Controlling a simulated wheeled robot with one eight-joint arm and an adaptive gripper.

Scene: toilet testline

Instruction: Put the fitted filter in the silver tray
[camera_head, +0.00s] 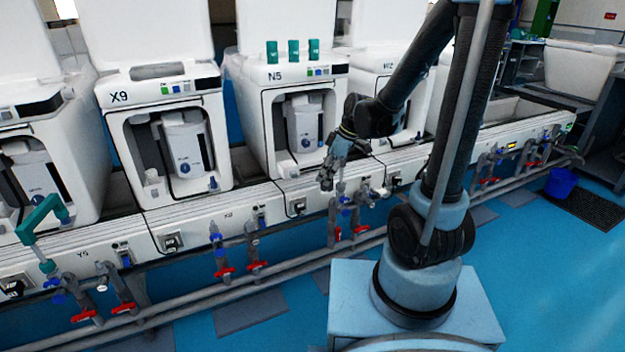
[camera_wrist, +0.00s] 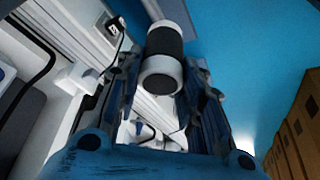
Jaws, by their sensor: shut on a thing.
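A short cylinder with white ends and a black middle band, apparently the filter (camera_wrist: 164,50), lies between the fingers of my gripper (camera_wrist: 163,78) in the wrist view. In the head view my gripper (camera_head: 328,178) hangs just in front of the white line's front edge, above the valves and pipes. The filter is too small there to make out clearly. I see no silver tray in either view.
White toilet units, among them X9 (camera_head: 165,130) and N5 (camera_head: 295,110), stand along the line. Pipes with red-handled valves (camera_head: 225,272) run below the front edge. Blue floor (camera_head: 540,270) is open at the right.

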